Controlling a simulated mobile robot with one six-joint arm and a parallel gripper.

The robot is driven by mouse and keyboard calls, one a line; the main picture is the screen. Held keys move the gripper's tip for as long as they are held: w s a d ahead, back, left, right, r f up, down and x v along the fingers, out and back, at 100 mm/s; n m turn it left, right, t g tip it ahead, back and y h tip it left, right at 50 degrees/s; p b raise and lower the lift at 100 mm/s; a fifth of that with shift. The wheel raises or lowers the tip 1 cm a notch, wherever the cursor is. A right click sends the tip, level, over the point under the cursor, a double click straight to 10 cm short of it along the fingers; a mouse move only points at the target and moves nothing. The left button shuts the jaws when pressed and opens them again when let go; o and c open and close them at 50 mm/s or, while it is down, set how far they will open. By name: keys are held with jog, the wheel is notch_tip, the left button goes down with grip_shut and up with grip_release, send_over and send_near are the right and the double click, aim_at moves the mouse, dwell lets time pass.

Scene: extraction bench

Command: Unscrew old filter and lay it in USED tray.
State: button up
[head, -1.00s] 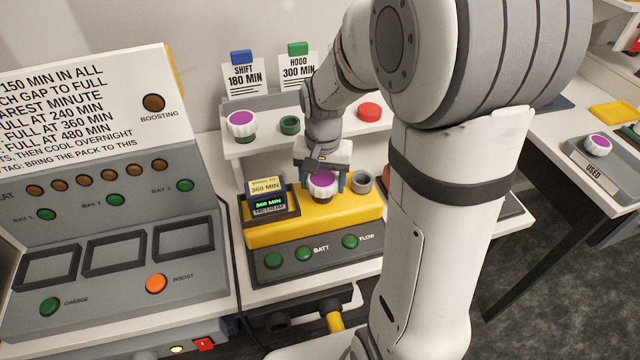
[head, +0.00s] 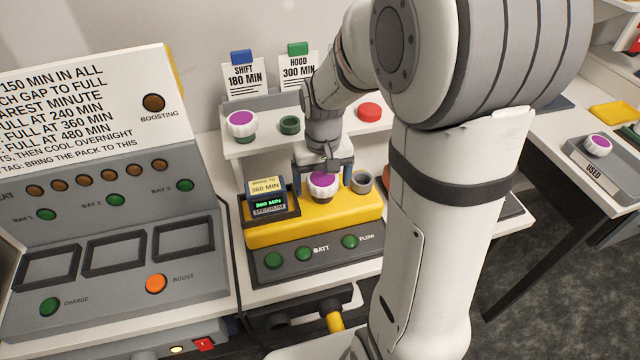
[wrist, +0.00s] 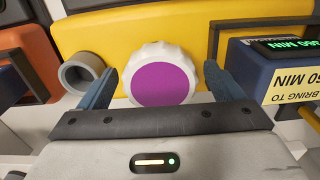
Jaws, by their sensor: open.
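A white knobbed filter with a purple face (head: 322,186) sits on the yellow unit (head: 310,226) on the bench. It also shows in the wrist view (wrist: 160,80), centred between my fingers. My gripper (head: 324,178) is open around the filter, one finger on each side, with gaps visible in the wrist view (wrist: 162,88). The USED tray (head: 598,165) is on the side table at the right, with a purple-faced white filter (head: 598,146) in it.
A grey ring-shaped socket (head: 361,182) is just right of the filter. A dark box with a green display (head: 268,204) stands close on the left. The shelf behind holds another purple-topped filter (head: 241,124) and a red cap (head: 370,112). My arm hides part of the bench.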

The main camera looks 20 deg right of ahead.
jog(key=m, duration=2)
jog(key=shift+m, duration=0.4)
